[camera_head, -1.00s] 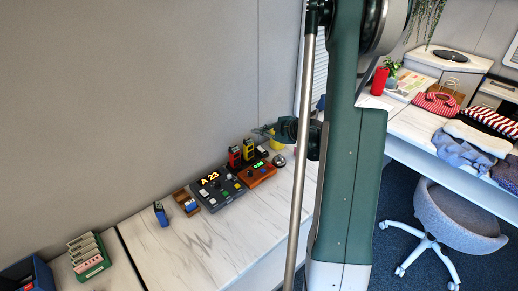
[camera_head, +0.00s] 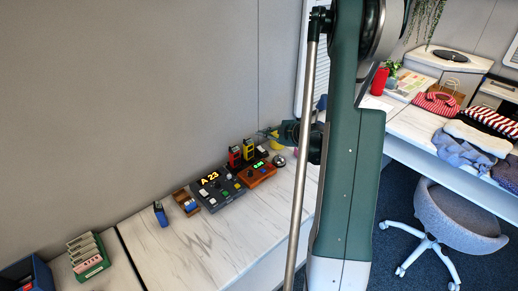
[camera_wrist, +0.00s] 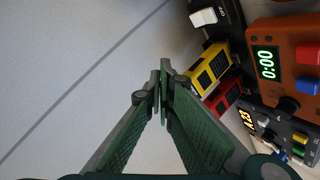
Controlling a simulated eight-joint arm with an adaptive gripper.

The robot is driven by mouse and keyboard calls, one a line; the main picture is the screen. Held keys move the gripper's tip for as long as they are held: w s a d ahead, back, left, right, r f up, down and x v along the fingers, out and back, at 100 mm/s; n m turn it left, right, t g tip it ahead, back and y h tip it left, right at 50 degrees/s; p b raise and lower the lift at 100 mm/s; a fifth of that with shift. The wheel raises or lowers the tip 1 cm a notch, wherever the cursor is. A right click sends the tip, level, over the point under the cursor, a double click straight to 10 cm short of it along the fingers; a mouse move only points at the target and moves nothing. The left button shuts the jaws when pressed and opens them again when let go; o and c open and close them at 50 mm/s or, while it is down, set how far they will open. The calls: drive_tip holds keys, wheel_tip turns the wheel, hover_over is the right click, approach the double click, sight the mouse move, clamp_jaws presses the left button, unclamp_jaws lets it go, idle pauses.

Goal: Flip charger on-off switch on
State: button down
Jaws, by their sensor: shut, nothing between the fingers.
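The black charger (camera_wrist: 227,14) is at the top of the wrist view, with a white switch (camera_wrist: 203,17) on it. A yellow battery (camera_wrist: 209,70) and a red battery (camera_wrist: 224,96) stand at the charger. In the head view the yellow battery (camera_head: 249,147) and red battery (camera_head: 235,157) stand at the back of the counter. My gripper (camera_wrist: 163,75) is shut and empty, left of the batteries in the wrist view and apart from the switch. In the head view my gripper (camera_head: 268,133) is above the charger. I cannot tell the switch's position.
An orange timer box (camera_wrist: 284,49) showing 0:00 and a dark panel (camera_head: 212,194) showing A 23 sit close beside the charger. A wooden tray (camera_head: 183,199), a blue item (camera_head: 161,214) and a green rack (camera_head: 91,262) stand farther left. The wall is behind.

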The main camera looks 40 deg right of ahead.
drive_tip(key=f, duration=0.1)
drive_tip(key=w+f+b, duration=0.1)
drive_tip(key=f, duration=0.1)
drive_tip(key=w+f+b, duration=0.1)
drive_tip(key=f, duration=0.1)
drive_tip(key=shift+f, duration=0.25)
drive_tip(key=shift+w+f+b, duration=0.2)
drive_tip(key=shift+f+b, duration=0.25)
drive_tip(key=shift+f, duration=0.1)
drive_tip(key=shift+w+f+b, duration=0.2)
drive_tip(key=shift+f+b, duration=0.25)
drive_tip(key=shift+f, duration=0.05)
drive_tip(key=shift+w+f+b, duration=0.25)
drive_tip(key=shift+f+b, duration=0.5)
idle(1.6)
drive_tip(key=shift+r, duration=0.15)
drive_tip(key=shift+s+r, duration=0.25)
drive_tip(key=shift+r, duration=0.35)
drive_tip(key=shift+r, duration=0.1)
idle(0.4)
drive_tip(key=shift+s+r+p, duration=0.3)
drive_tip(key=shift+r+p, duration=0.05)
drive_tip(key=shift+r, duration=0.4)
drive_tip(key=shift+s+r+p, duration=0.25)
drive_tip(key=shift+r+p, duration=0.15)
drive_tip(key=shift+r, duration=0.4)
drive_tip(key=shift+s+r+p, duration=0.3)
drive_tip(key=shift+r+p, duration=0.05)
drive_tip(key=shift+r, duration=0.4)
